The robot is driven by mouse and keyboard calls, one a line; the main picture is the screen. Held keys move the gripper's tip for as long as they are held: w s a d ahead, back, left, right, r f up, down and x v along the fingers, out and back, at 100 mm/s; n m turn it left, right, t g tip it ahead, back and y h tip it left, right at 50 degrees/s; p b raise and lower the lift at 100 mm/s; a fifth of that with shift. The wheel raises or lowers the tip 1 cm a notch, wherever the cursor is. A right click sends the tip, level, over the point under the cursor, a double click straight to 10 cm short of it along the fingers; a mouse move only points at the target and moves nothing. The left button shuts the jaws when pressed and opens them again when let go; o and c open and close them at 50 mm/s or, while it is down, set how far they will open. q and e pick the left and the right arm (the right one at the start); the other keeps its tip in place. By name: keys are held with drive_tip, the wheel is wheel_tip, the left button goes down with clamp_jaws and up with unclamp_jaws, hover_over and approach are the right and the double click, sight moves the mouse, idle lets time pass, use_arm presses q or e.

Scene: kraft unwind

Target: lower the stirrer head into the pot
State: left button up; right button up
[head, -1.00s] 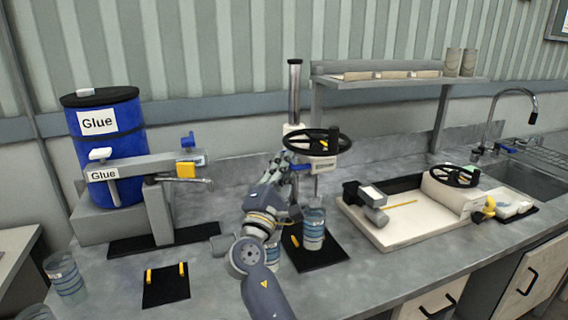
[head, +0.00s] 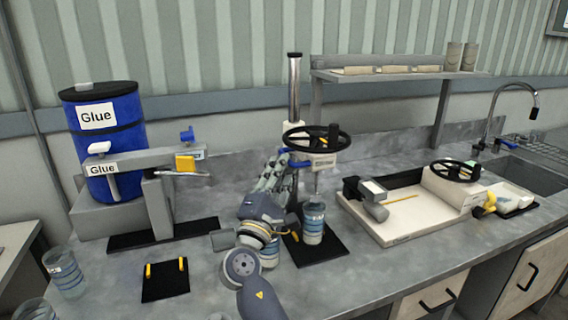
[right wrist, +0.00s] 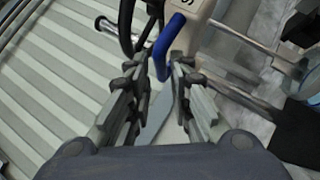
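The stirrer stands on a black base mat (head: 322,250). Its white head (head: 322,161) is on the upright post (head: 294,90), beneath a black handwheel (head: 300,130). The pot (head: 313,228), a blue-banded tumbler, stands upright on the mat under the head. My right gripper (head: 287,172) is at the left of the head. In the right wrist view its fingers (right wrist: 166,68) are close together, one on each side of the blue handle (right wrist: 161,54); I cannot tell if they press on it. The stirrer's lower end is hard to make out. My left gripper is out of view.
A glue dispenser with a blue drum (head: 105,140) stands at the left. A white tray with a machine (head: 410,222) is at the right, before the sink. More banded tumblers stand at the left front (head: 65,275) and behind my arm (head: 270,256).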

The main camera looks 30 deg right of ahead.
drive_tip(key=v, duration=0.9)
drive_tip(key=shift+a, duration=0.2)
drive_tip(key=shift+s+f, duration=0.1)
